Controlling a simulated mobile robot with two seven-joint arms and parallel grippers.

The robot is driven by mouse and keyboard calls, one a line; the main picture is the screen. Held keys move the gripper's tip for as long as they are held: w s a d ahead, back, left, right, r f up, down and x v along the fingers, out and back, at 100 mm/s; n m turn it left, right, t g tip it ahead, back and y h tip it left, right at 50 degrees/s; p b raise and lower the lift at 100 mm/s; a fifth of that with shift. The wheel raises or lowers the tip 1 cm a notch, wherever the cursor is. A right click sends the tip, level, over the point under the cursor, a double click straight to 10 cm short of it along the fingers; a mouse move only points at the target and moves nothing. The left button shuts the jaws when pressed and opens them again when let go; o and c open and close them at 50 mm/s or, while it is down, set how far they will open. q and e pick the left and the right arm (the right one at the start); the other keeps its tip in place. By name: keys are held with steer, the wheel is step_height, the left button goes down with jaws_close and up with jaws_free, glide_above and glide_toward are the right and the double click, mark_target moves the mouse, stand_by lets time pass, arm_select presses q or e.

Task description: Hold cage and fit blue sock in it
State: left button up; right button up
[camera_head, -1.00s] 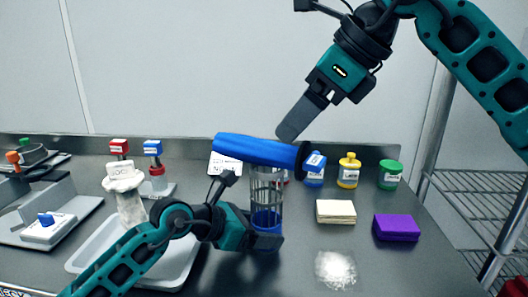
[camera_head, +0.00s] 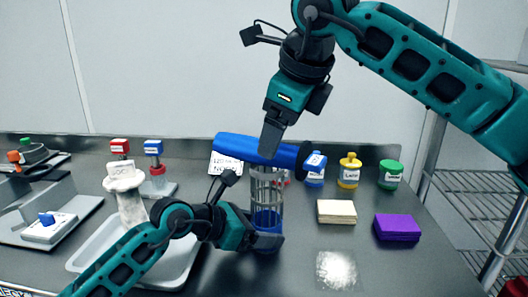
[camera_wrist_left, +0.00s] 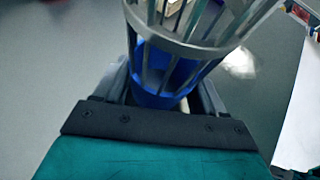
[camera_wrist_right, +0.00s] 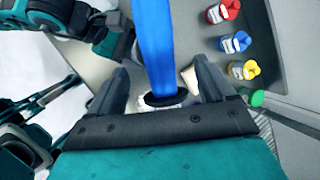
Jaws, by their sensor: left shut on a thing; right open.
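The metal cage (camera_head: 267,192) stands upright with a blue lower part. My left gripper (camera_head: 268,238) is shut on its lower end; in the left wrist view the cage (camera_wrist_left: 180,40) rises from between the fingers. The blue sock (camera_head: 235,147) is a long blue tube lying nearly level across the cage's top, with a dark ring at its right end. Whether they touch, I cannot tell. My right gripper (camera_head: 270,145) is open and points down at the sock's right half. In the right wrist view the sock (camera_wrist_right: 155,45) runs between the open fingers (camera_wrist_right: 162,75).
Cream (camera_head: 336,211) and purple (camera_head: 397,227) blocks and a powder bag (camera_head: 336,270) lie to the right. Blue, yellow (camera_head: 348,171) and green (camera_head: 390,174) bottles stand behind.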

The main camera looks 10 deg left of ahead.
steer(key=x, duration=0.5)
steer(key=shift+a+r, duration=0.1)
steer(key=shift+a, duration=0.1)
steer(key=c, duration=1.3)
step_height(320, 180, up, 9)
steer(key=shift+f, duration=0.1)
steer(key=shift+r+n, duration=0.4)
steer(key=shift+r, duration=0.3)
steer(key=shift+s+d+r+n+t+y, duration=0.15)
steer(key=shift+r+n+t+y, duration=0.85)
steer(key=shift+n, duration=4.15)
steer(key=shift+d+r+n+t+y, duration=0.2)
steer(key=shift+n+y, duration=1.25)
steer(key=shift+n, duration=3.65)
steer(key=shift+s+d+r+n+t+y, duration=0.1)
steer(key=shift+r+n+t+y, duration=0.95)
steer(key=shift+n, duration=4.1)
steer(key=shift+f+g, duration=0.2)
steer(key=shift+g, duration=0.15)
